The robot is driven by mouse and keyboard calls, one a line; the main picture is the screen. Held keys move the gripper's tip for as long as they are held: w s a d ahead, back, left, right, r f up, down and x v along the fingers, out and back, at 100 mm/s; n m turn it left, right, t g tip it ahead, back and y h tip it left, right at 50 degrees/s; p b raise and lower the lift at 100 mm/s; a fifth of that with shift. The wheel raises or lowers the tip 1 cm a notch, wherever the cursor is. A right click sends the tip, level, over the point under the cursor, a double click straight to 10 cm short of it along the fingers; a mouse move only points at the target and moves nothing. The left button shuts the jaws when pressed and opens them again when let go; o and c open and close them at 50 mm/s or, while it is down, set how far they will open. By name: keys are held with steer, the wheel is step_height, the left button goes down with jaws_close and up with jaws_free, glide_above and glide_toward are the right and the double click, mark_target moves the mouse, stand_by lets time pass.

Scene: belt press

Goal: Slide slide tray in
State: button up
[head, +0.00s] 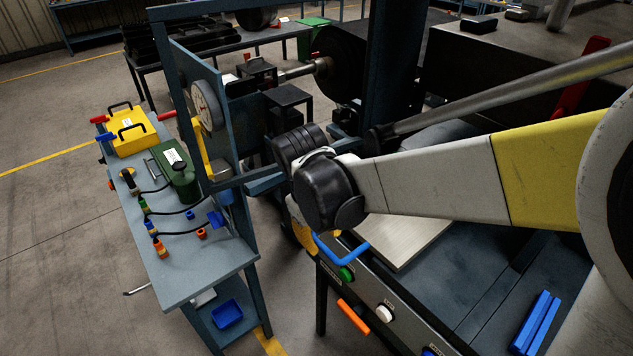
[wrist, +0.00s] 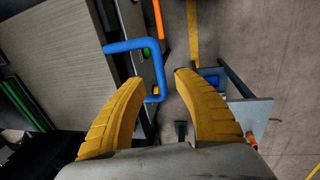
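The slide tray (head: 418,238) is a pale flat plate on the dark press bed, with a blue bar handle (head: 340,250) at its front edge. In the wrist view the tray (wrist: 55,55) fills the upper left, and its bent blue handle (wrist: 159,62) shows ahead of my fingertips. My gripper (wrist: 155,82) is open, with its two yellow fingers apart and nothing held. The near end of the handle shows between the fingers in the picture; I cannot tell whether they touch it. In the head view my wrist hides most of the gripper and part of the tray.
An orange handle (head: 353,316) and a green button (head: 347,273) are on the press front below the tray. Blue bars (head: 535,322) lie on the bed at right. A blue-grey side bench (head: 195,275) with fittings stands left, across a narrow floor gap.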

mark_target(325, 248)
steer(key=shift+w+d+f+b, duration=0.1)
steer(key=shift+d+f+b, duration=0.15)
steer(key=shift+f, duration=0.7)
steer(key=shift+w+d+f+b, duration=0.1)
steer(key=shift+f+b, duration=0.1)
steer(key=shift+f, duration=0.7)
steer(key=shift+s, duration=0.1)
jaws_close()
